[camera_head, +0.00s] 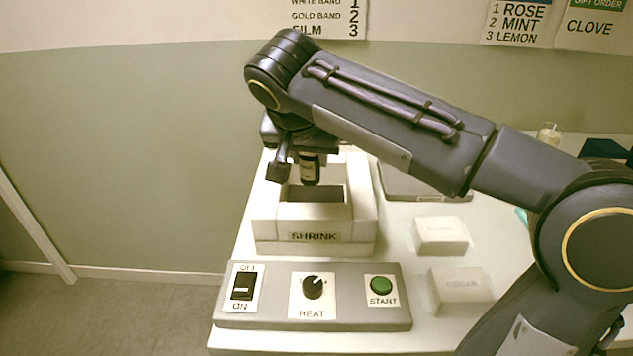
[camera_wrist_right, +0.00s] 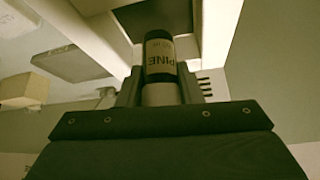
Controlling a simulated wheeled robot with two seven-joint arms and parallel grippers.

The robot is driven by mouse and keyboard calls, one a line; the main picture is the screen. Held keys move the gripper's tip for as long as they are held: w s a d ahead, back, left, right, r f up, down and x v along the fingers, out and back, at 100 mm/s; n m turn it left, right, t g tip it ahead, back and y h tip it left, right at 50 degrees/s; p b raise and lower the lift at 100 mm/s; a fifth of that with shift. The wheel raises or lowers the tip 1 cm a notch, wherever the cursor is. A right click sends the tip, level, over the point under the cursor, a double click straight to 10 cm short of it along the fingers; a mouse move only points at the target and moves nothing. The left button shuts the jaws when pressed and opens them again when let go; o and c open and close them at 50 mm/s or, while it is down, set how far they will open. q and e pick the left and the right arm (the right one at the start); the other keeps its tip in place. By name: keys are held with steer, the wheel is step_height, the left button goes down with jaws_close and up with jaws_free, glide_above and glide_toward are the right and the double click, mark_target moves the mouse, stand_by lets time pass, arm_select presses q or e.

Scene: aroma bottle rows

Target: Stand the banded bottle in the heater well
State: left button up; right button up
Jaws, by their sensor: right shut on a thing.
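My right gripper (camera_head: 300,158) is shut on the banded bottle (camera_head: 310,169), a small dark bottle with a pale label. It hangs about upright over the heater well (camera_head: 262,212), a white box marked SHRINK with a rectangular opening in its top. The bottle appears above the opening, but the exact gap is hard to judge. In the right wrist view the bottle (camera_wrist_right: 160,58) shows a PINE label and a dark end, between the fingers of the gripper (camera_wrist_right: 160,90). My left gripper is not in view.
A control panel (camera_head: 345,315) with an OFF/ON switch, HEAT knob and green START button lies in front of the well. Two white blocks (camera_head: 441,235) (camera_head: 460,290) sit to the right. A grey flat tray (camera_head: 425,188) lies behind them, partly hidden by my right arm.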

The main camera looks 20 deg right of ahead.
mark_target(316, 179)
steer(key=x, duration=0.2)
steer(key=shift+w+d+f, duration=0.15)
steer(key=shift+d+f, duration=0.1)
steer(key=shift+d, duration=0.05)
steer(key=f, duration=0.1)
steer(key=f+b, duration=0.1)
steer(key=w+d+f, duration=0.1)
steer(key=f, duration=0.1)
steer(key=shift+b, duration=0.3)
steer(key=shift+f, duration=0.25)
steer(key=shift+f, duration=0.25)
steer(key=o, duration=1)
steer(key=shift+r, duration=0.1)
